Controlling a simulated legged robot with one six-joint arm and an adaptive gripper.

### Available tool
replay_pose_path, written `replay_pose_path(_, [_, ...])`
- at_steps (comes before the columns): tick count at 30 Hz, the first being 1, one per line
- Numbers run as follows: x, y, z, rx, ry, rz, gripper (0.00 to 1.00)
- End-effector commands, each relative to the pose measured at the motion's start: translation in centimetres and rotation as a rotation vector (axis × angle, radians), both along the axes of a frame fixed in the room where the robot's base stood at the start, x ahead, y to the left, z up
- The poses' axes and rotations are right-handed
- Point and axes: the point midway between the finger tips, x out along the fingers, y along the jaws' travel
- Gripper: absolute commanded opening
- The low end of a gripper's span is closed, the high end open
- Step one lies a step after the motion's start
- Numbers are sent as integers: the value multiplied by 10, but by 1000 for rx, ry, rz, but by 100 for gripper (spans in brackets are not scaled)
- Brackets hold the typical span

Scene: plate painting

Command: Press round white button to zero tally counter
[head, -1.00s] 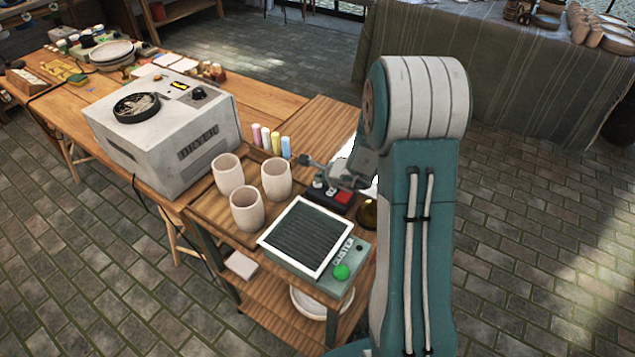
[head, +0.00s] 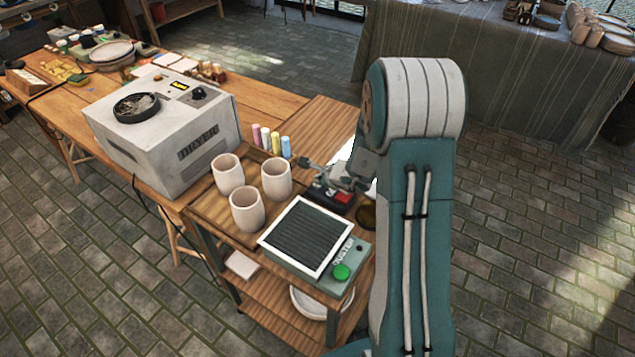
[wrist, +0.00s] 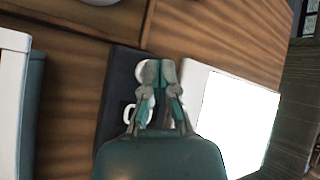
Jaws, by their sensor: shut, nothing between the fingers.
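The tally counter (head: 331,197) is a small dark box on the wooden cart, with a red part on its right side in the head view. In the wrist view the dark counter body (wrist: 118,82) lies under and left of my fingertips. A round white button (wrist: 142,70) is partly hidden by the fingers. A white marking (wrist: 129,113) shows nearer on the same box. My gripper (wrist: 159,66) is shut and empty, its tips overlapping the button's right side. I cannot tell whether they touch it.
The duster (head: 341,273) with its green button stands nearer on the cart. Several cups (head: 247,211) sit on a tray, with coloured sticks (head: 275,143) behind. The dryer (head: 165,130) is at left. A bright white object (wrist: 240,120) lies right of the counter.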

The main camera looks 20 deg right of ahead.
Motion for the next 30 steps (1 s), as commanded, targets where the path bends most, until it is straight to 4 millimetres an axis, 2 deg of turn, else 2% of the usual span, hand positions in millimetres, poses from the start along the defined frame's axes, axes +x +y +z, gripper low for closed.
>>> replay_pose_path(8, [0,0,0,0,1,0,0])
replay_pose_path(19, [0,0,16,0,-1,-1,0])
replay_pose_path(30, [0,0,20,-1,0,1,0])
